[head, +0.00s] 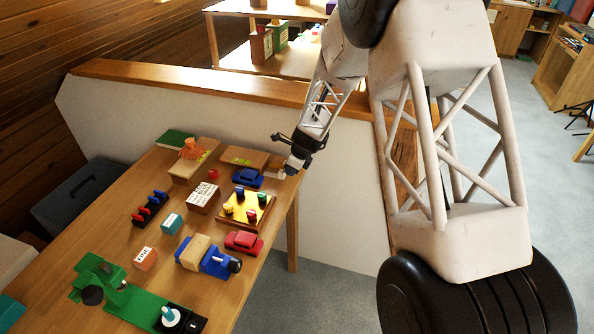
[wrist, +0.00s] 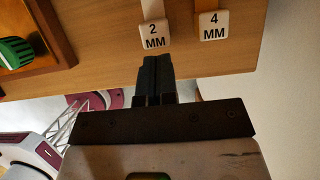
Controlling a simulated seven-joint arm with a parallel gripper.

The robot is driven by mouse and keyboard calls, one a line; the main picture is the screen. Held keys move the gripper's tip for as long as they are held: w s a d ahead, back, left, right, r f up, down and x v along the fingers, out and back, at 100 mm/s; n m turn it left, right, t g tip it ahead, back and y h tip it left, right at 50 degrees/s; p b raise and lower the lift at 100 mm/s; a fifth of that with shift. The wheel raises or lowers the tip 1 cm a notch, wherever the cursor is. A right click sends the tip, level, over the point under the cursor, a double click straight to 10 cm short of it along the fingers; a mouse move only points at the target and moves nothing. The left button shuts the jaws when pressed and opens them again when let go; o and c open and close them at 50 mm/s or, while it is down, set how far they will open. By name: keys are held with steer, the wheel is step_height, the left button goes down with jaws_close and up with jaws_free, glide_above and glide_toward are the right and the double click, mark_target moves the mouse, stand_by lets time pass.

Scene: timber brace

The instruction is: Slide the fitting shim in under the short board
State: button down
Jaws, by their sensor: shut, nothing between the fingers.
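My gripper (wrist: 157,62) is shut and empty in the wrist view, its dark fingertips close below a white tag reading "2 MM" (wrist: 153,36). A strip of wood runs up from that tag. A second tag reading "4 MM" (wrist: 213,26) lies to its right, also on a wooden strip (wrist: 209,5). Whether the fingertips touch the 2 MM tag I cannot tell. In the head view my gripper (head: 289,168) is at the table's far right edge. A brown board (head: 245,157) and a paler board (head: 184,172) lie nearby; which is the short board I cannot tell.
A low wall with a wooden cap (head: 190,84) stands behind. A green-topped peg (wrist: 14,52) shows at the wrist view's left.

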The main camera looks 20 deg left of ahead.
mark_target(281, 171)
steer(key=shift+a, duration=0.15)
steer(key=shift+a, duration=2.35)
steer(key=shift+d, duration=0.1)
steer(key=shift+d, duration=2)
steer(key=v, duration=1)
